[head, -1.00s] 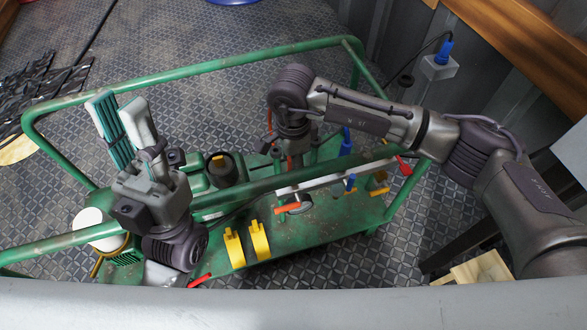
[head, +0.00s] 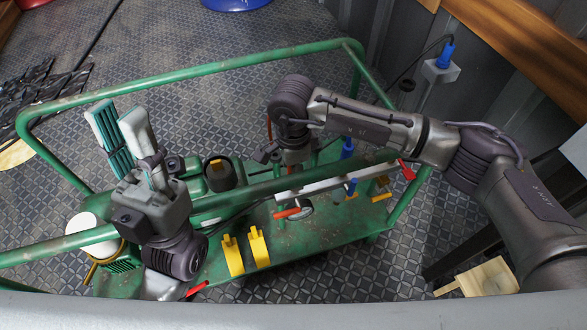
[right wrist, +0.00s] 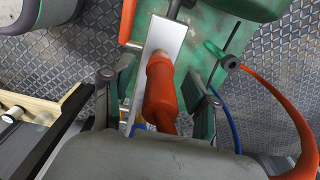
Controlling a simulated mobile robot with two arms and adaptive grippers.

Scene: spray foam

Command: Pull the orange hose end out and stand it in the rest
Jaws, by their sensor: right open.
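The orange hose end (right wrist: 160,90) lies between the two fingers of my right gripper (right wrist: 160,95) in the right wrist view. The fingers are apart, with a gap on each side of it. Its lower end is hidden by my gripper body. In the head view my right arm's wrist hides the hose end. My left gripper (head: 120,130) is at the left over the cart, fingers up, open and empty. A green ring (right wrist: 228,62) stands right of the hose end in the right wrist view; I cannot tell whether it is the rest.
A pale bar (head: 335,180) with blue, red and orange handles runs along the green cart (head: 310,242). Two yellow brackets (head: 232,255) stand on its deck. An orange hose loop (right wrist: 293,115) curves at the right of the wrist view. A wooden box (head: 485,278) lies at lower right.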

